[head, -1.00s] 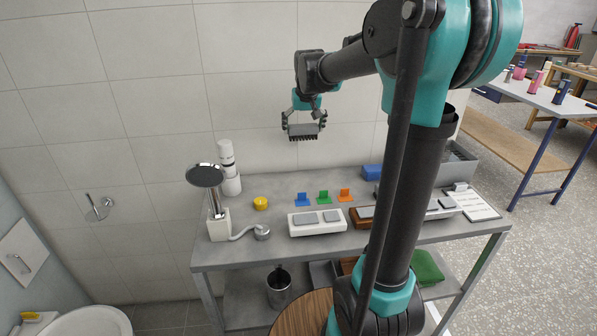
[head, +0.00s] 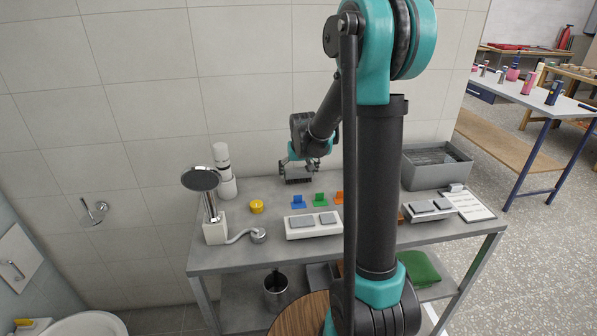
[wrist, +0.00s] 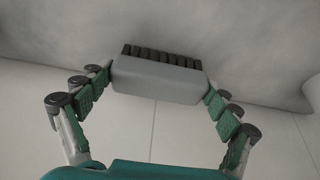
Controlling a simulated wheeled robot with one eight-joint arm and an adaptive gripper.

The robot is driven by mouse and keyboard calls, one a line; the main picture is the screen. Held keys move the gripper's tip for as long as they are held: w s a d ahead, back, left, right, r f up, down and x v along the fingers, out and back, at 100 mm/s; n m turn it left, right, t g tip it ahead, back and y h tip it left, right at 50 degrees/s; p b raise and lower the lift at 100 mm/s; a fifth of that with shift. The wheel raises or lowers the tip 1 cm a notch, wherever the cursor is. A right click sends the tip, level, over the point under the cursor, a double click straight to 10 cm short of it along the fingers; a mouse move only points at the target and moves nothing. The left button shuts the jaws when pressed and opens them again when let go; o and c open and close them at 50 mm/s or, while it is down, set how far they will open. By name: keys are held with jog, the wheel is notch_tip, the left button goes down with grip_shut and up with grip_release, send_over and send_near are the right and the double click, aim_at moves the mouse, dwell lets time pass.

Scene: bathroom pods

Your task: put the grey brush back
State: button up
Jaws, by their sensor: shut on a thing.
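The grey brush (wrist: 158,82) has a light grey body and a row of dark bristles along its far edge. In the head view it shows as a small dark-toothed block (head: 298,180), bristles down. My gripper (head: 299,171) is shut on it, with one jointed finger at each end of the body, as the wrist view shows. The brush is low at the back of the grey bench (head: 275,256), behind the coloured pieces. I cannot tell whether it touches the bench top.
Blue (head: 298,203), green (head: 320,200) and orange (head: 339,198) pieces stand in front. A yellow knob (head: 256,207), shower head (head: 200,179) and white bottle (head: 223,165) are left. White blocks with grey pads (head: 313,231) lie nearer. A grey bin (head: 437,176) is right.

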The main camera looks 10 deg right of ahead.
jog(key=shift+f, duration=0.3)
jog(key=o, duration=0.9)
jog(key=shift+c, duration=0.2)
jog(key=v, duration=1.2)
jog(key=shift+r, duration=0.15)
